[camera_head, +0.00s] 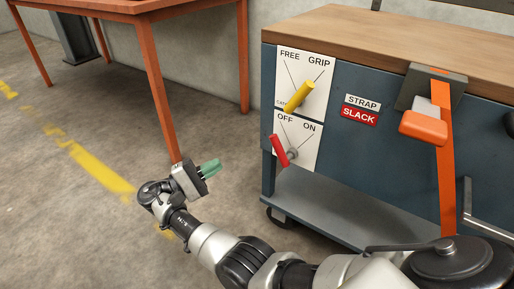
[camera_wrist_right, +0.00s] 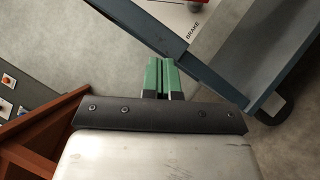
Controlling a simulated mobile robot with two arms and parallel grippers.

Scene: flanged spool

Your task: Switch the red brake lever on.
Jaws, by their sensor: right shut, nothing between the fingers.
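The red brake lever (camera_head: 279,150) is on the lower white panel (camera_head: 310,153) on the side of the blue bench. Its pivot is near the panel's bottom middle, and the lever tilts up and to the left, toward the OFF mark. Part of it shows at the top edge of the right wrist view (camera_wrist_right: 196,6), by the word BRAKE. My right gripper (camera_head: 213,168) is shut and empty. It is left of the panel and a little lower, apart from the lever. Its green fingers lie together in the right wrist view (camera_wrist_right: 162,68). My left gripper is not in view.
A yellow lever (camera_head: 299,97) sits on the FREE/GRIP panel just above. An orange strap (camera_head: 446,170) with a buckle hangs at the right. The bench (camera_head: 350,60) has a lower shelf (camera_head: 335,212). An orange table (camera_head: 156,85) stands at the back left. Floor at left is open.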

